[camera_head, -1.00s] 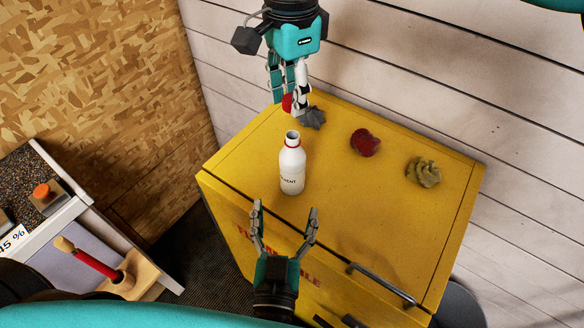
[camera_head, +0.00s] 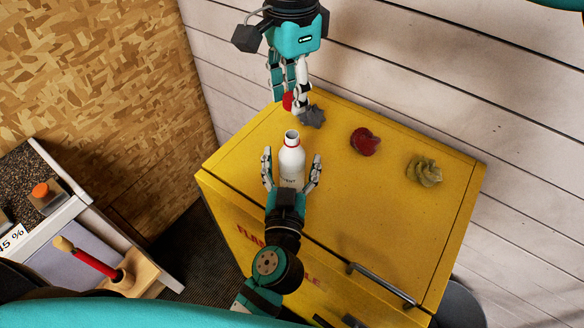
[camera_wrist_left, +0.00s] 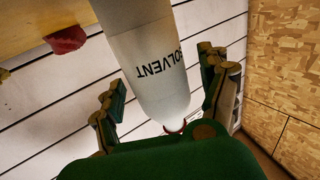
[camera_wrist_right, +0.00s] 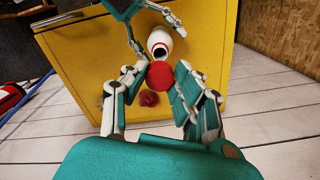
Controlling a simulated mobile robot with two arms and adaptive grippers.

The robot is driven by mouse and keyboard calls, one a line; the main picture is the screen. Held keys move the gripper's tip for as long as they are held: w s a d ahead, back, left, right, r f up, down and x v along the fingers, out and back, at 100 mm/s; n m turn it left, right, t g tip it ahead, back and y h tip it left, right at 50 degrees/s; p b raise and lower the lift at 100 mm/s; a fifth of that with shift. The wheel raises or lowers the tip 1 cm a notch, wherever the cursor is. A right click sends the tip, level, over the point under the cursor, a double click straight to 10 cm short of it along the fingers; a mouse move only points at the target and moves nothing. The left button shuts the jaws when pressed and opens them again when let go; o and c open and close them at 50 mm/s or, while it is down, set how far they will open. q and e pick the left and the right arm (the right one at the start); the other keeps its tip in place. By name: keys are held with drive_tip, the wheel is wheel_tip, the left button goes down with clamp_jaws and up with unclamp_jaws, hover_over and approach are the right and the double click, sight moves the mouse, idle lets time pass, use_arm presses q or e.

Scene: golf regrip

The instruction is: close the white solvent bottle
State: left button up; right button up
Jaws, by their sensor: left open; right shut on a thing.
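The white solvent bottle (camera_head: 291,163) stands upright on the yellow cabinet, its mouth open with a red ring at the neck. My left gripper (camera_head: 291,172) is open, with one finger on each side of the bottle; I cannot tell whether they touch it. The left wrist view shows the bottle (camera_wrist_left: 150,65) between the fingers. My right gripper (camera_head: 288,98) is above and behind the bottle, shut on a red cap (camera_head: 288,101). In the right wrist view the red cap (camera_wrist_right: 186,79) is at the fingertips, near the bottle's dark mouth (camera_wrist_right: 160,50).
On the yellow cabinet (camera_head: 330,220) lie a grey crumpled rag (camera_head: 313,117), a red one (camera_head: 364,142) and an olive one (camera_head: 424,171), behind and right of the bottle. A white plank wall is behind. A bench with a red-handled tool (camera_head: 95,264) stands at the left.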

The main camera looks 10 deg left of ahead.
sight(291, 135)
use_arm(q)
drive_tip(key=shift+c, duration=0.4)
clamp_jaws()
use_arm(e)
drive_tip(key=shift+f, duration=2.55)
drive_tip(key=shift+f, duration=0.85)
drive_tip(key=shift+f, duration=0.6)
